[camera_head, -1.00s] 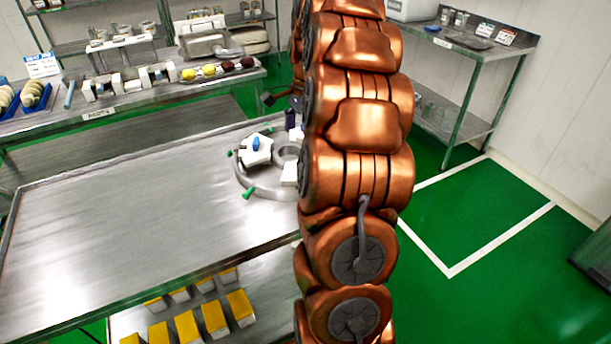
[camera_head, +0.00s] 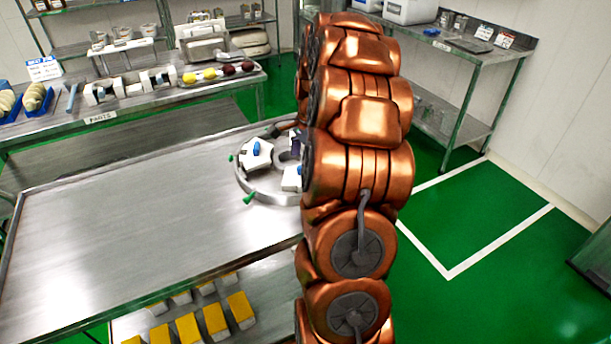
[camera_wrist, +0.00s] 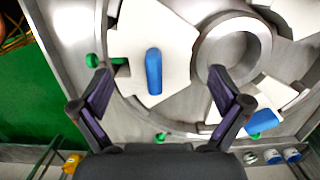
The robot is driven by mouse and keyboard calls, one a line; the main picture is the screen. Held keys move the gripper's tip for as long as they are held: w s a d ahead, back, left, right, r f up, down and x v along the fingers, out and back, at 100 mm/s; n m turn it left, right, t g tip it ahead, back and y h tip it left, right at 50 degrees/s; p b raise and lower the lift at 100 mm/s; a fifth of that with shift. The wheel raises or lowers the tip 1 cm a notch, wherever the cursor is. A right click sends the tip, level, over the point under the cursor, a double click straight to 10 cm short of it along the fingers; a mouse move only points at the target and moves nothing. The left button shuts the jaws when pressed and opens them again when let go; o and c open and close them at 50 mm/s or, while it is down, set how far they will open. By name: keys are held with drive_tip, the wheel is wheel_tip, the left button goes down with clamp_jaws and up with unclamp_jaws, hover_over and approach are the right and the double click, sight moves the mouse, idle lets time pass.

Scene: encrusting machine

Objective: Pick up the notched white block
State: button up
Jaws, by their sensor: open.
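A white block with an angular outline and a blue grip (camera_wrist: 153,72) on top, the block itself (camera_wrist: 150,35), lies in a round metal fixture (camera_wrist: 140,112) on the steel table. It also shows in the head view (camera_head: 256,158). A second white block (camera_wrist: 272,92) with a blue grip lies right of it, partly covered by my right finger. A third white piece (camera_wrist: 298,14) is cut off at the top right. I cannot tell for sure which is the notched one. My gripper (camera_wrist: 160,76) is open and empty, its fingers either side of the first block's near part in the picture.
A metal ring (camera_wrist: 232,52) stands in the fixture's middle, close to the blocks. Green knobs stick out from the fixture's rim (camera_head: 249,197). The table's left part (camera_head: 130,215) is bare. Several yellow-topped boxes (camera_head: 215,318) are on the lower shelf.

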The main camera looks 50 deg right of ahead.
drive_tip(key=shift+a+f, duration=0.1)
drive_tip(key=shift+f, duration=0.5)
drive_tip(key=c, duration=1.5)
